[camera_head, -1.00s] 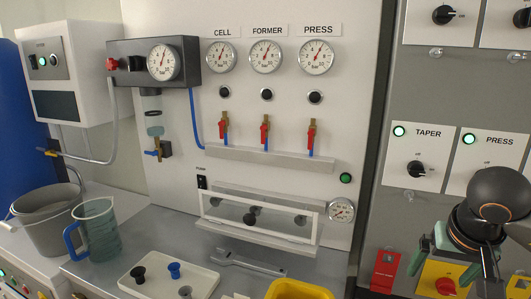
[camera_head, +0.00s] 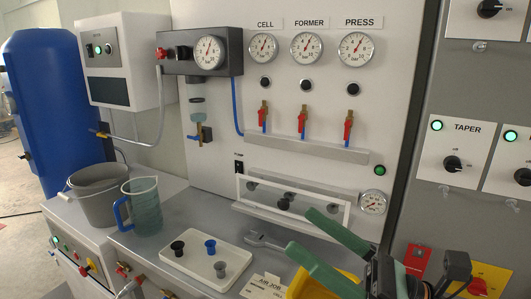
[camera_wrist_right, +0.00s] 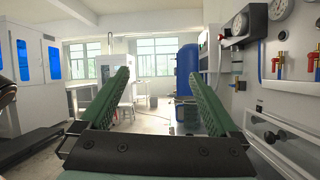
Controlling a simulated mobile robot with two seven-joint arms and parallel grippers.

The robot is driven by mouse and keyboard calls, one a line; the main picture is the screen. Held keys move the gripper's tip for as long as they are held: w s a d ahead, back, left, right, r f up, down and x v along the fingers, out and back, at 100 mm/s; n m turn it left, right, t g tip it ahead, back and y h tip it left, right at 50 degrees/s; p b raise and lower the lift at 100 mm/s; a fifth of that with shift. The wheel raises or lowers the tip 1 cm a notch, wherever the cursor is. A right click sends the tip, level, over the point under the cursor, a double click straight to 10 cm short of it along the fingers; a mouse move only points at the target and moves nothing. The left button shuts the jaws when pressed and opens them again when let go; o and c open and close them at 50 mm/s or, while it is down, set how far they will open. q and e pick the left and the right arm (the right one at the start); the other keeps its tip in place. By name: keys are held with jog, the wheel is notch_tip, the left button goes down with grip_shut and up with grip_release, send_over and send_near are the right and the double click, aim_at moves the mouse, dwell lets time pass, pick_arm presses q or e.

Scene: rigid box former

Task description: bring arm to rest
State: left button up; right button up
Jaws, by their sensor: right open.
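My right gripper (camera_head: 331,250) shows at the lower right of the head view. Its two green fingers point left and are spread apart with nothing between them. In the right wrist view the same open gripper (camera_wrist_right: 152,98) has its fingers apart, with the room beyond. It is in the air in front of the panel, near the yellow bin (camera_head: 312,284), which it partly covers. My left gripper is not in the head view.
A white tray (camera_head: 190,268) with black, blue and grey plugs lies on the bench. A blue-handled jug (camera_head: 146,207) and a grey bucket (camera_head: 93,205) stand left. A wrench (camera_head: 266,241) lies near the right gripper. Red-handled valves (camera_head: 302,122) line the panel.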

jog(key=w+d+f+m+t+h, duration=0.25)
jog(key=d+m+t+h, duration=0.35)
jog(key=m, duration=0.6)
jog(key=w+d+f+m+t+h, duration=0.2)
jog(key=w+d+m+t+h, duration=0.35)
jog(key=m, duration=0.55)
jog(key=s+d+f+m+g+h, duration=0.1)
jog(key=d+f+m+g+h, duration=0.2)
jog(key=f+m+h, duration=0.65)
jog(key=s+d+f+m+g, duration=0.1)
jog(key=s+f+m+g, duration=0.5)
jog(key=f, duration=0.4)
jog(key=s+d+f+m+g, duration=0.1)
jog(key=s+f+m+g, duration=0.5)
jog(key=f, duration=0.5)
jog(key=s+a+f+m+g, duration=0.1)
jog(key=s+f+g, duration=0.1)
jog(key=s, duration=0.3)
jog(key=s+a+f+g, duration=0.1)
jog(key=s+f, duration=0.2)
jog(key=s, duration=0.2)
jog(key=w+a+f+t+y+p, duration=0.2)
jog(key=w+a+t+p, duration=0.2)
jog(key=p, duration=0.4)
jog(key=shift+w+t, duration=0.3)
jog(key=shift+t, duration=0.05)
jog(key=shift+o, duration=0.3)
jog(key=shift+a+t+y, duration=0.15)
jog(key=shift+t+y, duration=0.15)
jog(key=shift+t, duration=0.1)
